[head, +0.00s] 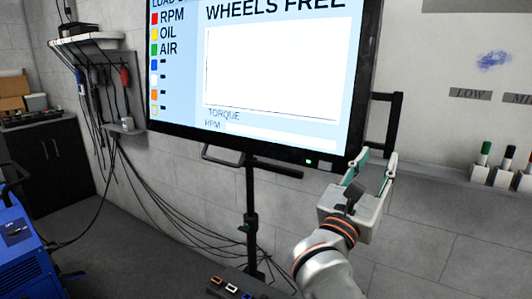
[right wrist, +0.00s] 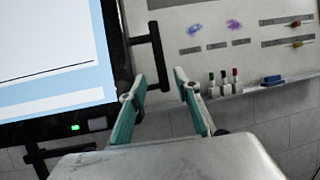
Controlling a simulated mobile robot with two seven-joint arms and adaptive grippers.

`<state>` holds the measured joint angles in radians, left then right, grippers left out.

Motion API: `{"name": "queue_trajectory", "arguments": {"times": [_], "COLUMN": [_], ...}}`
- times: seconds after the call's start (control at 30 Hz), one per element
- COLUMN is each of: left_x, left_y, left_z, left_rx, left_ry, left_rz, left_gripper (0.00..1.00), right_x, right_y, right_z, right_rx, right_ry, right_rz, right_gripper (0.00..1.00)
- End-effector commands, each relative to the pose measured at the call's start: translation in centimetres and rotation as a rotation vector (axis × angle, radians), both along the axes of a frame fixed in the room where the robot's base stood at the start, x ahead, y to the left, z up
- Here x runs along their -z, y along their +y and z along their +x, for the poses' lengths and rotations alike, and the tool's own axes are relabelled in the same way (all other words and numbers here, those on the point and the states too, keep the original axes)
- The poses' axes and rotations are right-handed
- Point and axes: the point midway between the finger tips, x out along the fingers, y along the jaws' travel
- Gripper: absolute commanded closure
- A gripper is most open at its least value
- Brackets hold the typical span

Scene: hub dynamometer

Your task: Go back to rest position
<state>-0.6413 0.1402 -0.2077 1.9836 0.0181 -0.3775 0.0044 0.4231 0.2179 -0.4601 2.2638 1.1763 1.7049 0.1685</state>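My right gripper (head: 377,160) is raised in front of the lower right corner of the large screen (head: 180,90) in the head view. Its two teal fingers stand apart with nothing between them. The right wrist view also shows the gripper (right wrist: 160,78) open and empty, with the screen (right wrist: 50,70) to its left and the wall to its right. I cannot tell whether it touches the screen's side handle (head: 395,115). My left gripper is not in view.
The screen stands on a black pole (head: 252,215) with cables trailing nearby. Several markers (head: 502,165) stand on a wall ledge at the right. A blue machine (head: 20,255) and a dark cabinet (head: 48,165) are at the left. Grey floor (head: 130,225) is open between.

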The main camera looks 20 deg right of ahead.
Motion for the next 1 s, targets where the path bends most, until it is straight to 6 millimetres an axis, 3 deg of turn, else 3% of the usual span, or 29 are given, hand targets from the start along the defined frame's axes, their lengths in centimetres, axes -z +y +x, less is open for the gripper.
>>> {"name": "queue_trajectory", "arguments": {"times": [0.17,0.27,0.43,0.57,0.67,0.8,1.0], "left_x": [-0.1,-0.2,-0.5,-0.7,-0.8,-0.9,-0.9], "left_y": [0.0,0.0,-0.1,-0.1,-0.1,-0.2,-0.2], "left_z": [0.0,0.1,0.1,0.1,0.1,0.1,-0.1], "left_rx": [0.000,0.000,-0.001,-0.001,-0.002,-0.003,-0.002], "left_ry": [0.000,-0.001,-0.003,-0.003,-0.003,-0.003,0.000], "left_rz": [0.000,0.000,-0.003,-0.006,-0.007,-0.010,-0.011], "left_gripper": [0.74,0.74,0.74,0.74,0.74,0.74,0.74], "right_x": [0.0,0.1,1.2,4.6,9.3,17.9,31.3], "right_y": [0.1,0.8,5.0,9.9,14.0,18.4,21.6], "right_z": [-0.4,-1.2,-2.0,-1.3,-0.4,0.1,-1.7], "right_rx": [0.034,0.106,0.260,0.338,0.361,0.346,0.251], "right_ry": [0.024,0.081,0.261,0.429,0.564,0.734,0.919], "right_rz": [-0.067,-0.220,-0.665,-1.047,-1.353,-1.751,-2.239], "right_gripper": [0.68,0.68,0.68,0.68,0.68,0.68,0.68]}}
